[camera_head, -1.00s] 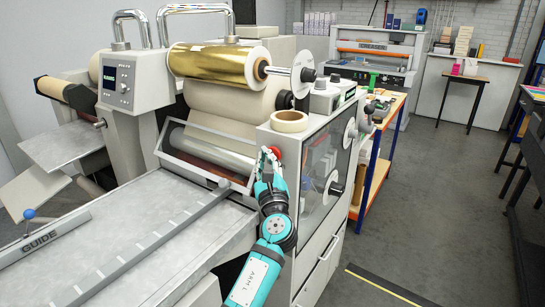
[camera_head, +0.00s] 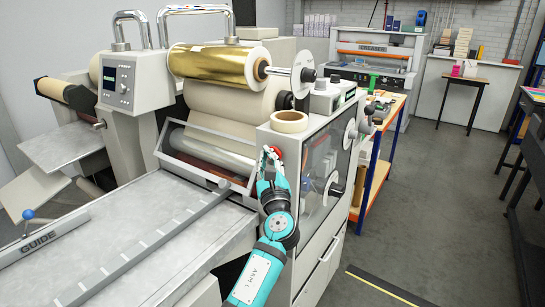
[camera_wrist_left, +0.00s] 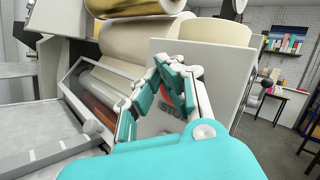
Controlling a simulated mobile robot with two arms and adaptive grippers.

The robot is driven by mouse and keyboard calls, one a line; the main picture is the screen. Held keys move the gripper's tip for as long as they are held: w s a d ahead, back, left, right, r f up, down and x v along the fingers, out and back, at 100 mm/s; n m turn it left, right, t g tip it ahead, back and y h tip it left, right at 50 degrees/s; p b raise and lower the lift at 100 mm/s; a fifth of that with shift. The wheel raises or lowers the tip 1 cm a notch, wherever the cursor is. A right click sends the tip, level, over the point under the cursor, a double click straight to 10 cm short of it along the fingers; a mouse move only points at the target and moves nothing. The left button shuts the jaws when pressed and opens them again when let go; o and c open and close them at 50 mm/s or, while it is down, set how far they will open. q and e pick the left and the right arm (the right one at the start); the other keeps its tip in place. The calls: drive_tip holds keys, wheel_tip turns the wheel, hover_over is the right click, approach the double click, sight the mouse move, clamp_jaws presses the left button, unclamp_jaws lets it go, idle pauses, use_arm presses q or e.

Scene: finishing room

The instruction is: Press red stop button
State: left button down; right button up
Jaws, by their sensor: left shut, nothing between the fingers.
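The red stop button (camera_head: 277,152) is on the front face of the light grey machine cabinet, below the tape roll. My left gripper (camera_head: 268,150) is right in front of it, fingers shut and empty, and partly covers it. In the left wrist view the closed fingertips (camera_wrist_left: 163,66) overlap the panel. Part of the red button (camera_wrist_left: 168,94) shows between the fingers, above a STOP label (camera_wrist_left: 174,111). I cannot tell whether the fingers touch the button. My right gripper is not in view.
The metal feed table (camera_head: 110,235) with its guide bar lies left of my arm. A framed guard (camera_head: 205,165) stands beside the button panel. A tape roll (camera_head: 289,121) rests on the cabinet top. Open floor (camera_head: 440,200) lies to the right.

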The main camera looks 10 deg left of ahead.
use_arm(q)
drive_tip(key=shift+w, duration=0.1)
idle(0.5)
drive_tip(key=shift+s+a+p, duration=0.25)
drive_tip(key=shift+s+p, duration=0.3)
drive_tip(key=shift+s, duration=0.25)
drive_tip(key=s+p, duration=0.1)
drive_tip(key=s+a+p, duration=0.1)
drive_tip(key=s, duration=0.1)
drive_tip(key=s+p, duration=0.1)
drive_tip(key=shift+s+a, duration=0.35)
drive_tip(key=shift+f, duration=0.1)
